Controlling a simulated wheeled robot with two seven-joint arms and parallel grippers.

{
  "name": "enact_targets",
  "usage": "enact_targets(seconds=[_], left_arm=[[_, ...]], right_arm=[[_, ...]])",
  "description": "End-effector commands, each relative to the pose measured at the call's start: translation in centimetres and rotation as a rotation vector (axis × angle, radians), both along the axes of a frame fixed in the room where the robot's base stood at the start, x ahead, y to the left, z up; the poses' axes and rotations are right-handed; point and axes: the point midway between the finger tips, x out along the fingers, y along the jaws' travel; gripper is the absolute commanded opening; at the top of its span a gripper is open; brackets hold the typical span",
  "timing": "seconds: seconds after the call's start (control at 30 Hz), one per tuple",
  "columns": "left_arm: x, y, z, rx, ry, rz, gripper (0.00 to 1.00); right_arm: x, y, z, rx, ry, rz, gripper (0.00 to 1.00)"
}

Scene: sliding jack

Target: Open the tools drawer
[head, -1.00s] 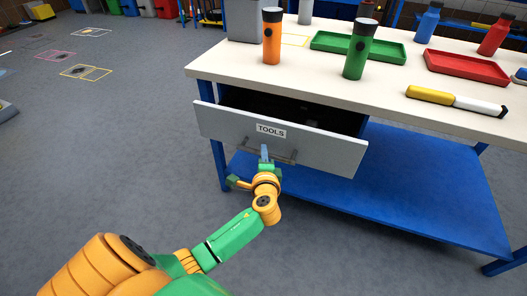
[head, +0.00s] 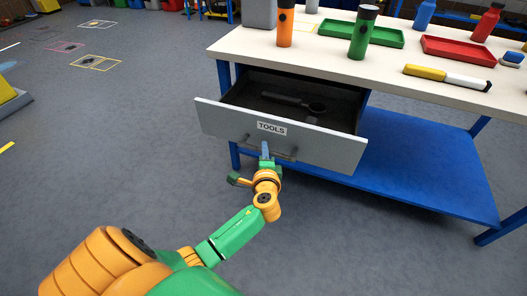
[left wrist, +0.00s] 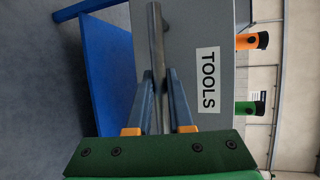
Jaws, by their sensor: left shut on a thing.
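The tools drawer (head: 220,117) has a grey front with a white TOOLS label (head: 271,128) and a bar handle (head: 287,156) below it. It stands well out of the workbench, and a dark tool (head: 295,102) shows inside. My left gripper (head: 265,150) is shut on the handle. In the left wrist view its two fingers (left wrist: 160,88) are on either side of the handle bar (left wrist: 156,40), with the label (left wrist: 208,80) to the right. My right gripper is in neither view.
The workbench top (head: 385,72) carries an orange bottle (head: 285,28), a green bottle (head: 362,35), a green tray (head: 390,36), a red tray (head: 455,50) and a yellow-white tool (head: 445,78). A blue lower shelf (head: 420,165) is under it.

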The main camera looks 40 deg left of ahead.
Motion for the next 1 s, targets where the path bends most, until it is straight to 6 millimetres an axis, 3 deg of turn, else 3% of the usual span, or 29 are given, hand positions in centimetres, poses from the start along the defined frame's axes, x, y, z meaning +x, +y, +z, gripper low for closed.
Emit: enact_targets(seconds=[0.23,0.27,0.33,0.37,0.67,1.0], left_arm=[[0.0,-0.1,-0.1,-0.002,0.001,-0.004,0.00],[0.0,-0.1,-0.1,-0.002,0.001,-0.004,0.27],[0.0,-0.1,-0.1,-0.002,0.001,-0.003,0.46],[0.0,-0.1,-0.1,-0.001,0.001,-0.003,0.49],[-0.3,-0.3,0.1,0.000,0.000,-0.002,0.49],[-5.1,-3.9,1.5,-0.002,0.001,-0.004,0.49]], right_arm=[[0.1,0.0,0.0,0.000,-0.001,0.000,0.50],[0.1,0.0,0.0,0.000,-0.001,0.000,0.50],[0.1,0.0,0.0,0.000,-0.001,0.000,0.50],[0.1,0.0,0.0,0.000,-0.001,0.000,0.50],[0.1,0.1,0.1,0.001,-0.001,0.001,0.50],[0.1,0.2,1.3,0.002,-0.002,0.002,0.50]])
